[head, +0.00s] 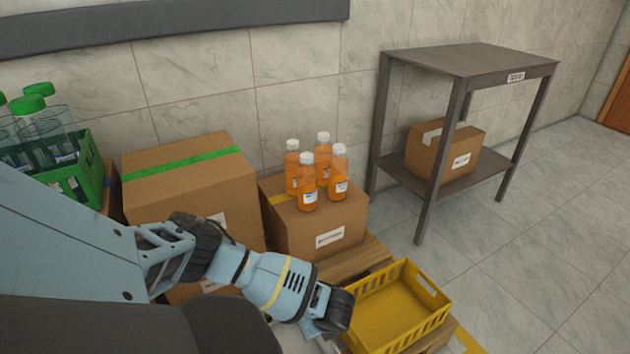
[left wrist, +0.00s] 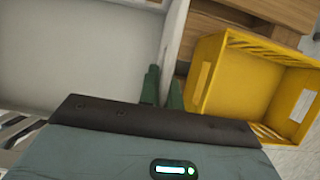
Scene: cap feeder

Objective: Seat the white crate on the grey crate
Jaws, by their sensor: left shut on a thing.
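My left gripper (head: 328,322) is low at the bottom centre of the head view, its arm coming in from the left. In the left wrist view its two dark green fingers (left wrist: 163,86) stand on either side of a thin pale wall, which appears to be the white crate's (left wrist: 172,45), and are shut on it. A broad pale surface fills the upper left of that view. In the head view my arm and the frame edge hide nearly all of the white crate. I cannot make out the grey crate for certain. My right gripper is not in view.
A yellow crate (head: 440,304), empty, is right of my left gripper, also in the wrist view (left wrist: 203,75). Behind are cardboard boxes (head: 190,185), orange bottles (head: 308,190) and a green bottle crate (head: 75,185). A grey metal shelf (head: 455,60) stands right; floor beyond is clear.

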